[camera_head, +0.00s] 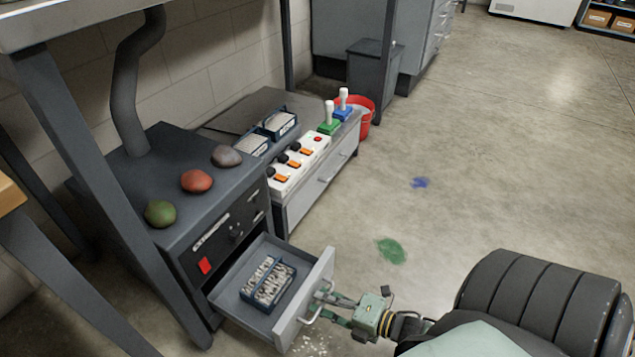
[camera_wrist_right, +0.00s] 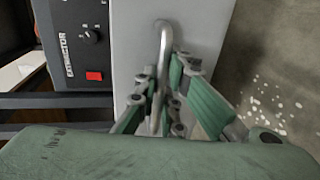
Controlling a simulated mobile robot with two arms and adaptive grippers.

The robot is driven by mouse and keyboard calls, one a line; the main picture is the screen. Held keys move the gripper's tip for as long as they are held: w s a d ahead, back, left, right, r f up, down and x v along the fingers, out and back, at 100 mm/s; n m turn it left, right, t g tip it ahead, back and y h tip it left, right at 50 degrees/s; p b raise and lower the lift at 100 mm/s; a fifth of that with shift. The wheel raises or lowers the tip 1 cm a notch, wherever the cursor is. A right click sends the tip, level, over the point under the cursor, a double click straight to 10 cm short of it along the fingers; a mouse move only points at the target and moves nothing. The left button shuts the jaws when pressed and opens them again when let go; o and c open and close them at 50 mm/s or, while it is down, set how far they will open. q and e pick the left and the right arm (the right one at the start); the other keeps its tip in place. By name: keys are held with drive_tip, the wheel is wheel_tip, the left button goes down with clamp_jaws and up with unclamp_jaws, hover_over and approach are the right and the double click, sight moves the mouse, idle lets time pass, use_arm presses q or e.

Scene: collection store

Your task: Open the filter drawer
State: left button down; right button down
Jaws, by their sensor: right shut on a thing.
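The filter drawer (camera_head: 302,301) is pulled out from the dark extractor cabinet (camera_head: 186,241), and its inside shows. A filter (camera_head: 268,281) in a dark frame with pale pleated or fibrous filling lies in the drawer. My right gripper (camera_head: 322,305) is shut on the drawer's metal handle (camera_head: 309,317) at the drawer front. In the right wrist view the handle (camera_wrist_right: 162,45) runs down between the fingers of the gripper (camera_wrist_right: 163,95), against the pale drawer front (camera_wrist_right: 195,25). My left gripper is not in view.
Green, red and grey lumps (camera_head: 196,181) sit on the cabinet. Beside it, a low unit (camera_head: 328,174) carries a white switch panel (camera_head: 299,164), two framed filters and two joystick-like items. A red bucket (camera_head: 364,118) stands behind. Table legs (camera_head: 88,163) stand at left.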

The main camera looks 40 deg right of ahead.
drive_tip(key=c, duration=2.1)
unclamp_jaws()
drive_tip(key=shift+s, duration=0.1)
drive_tip(key=v, duration=1.2)
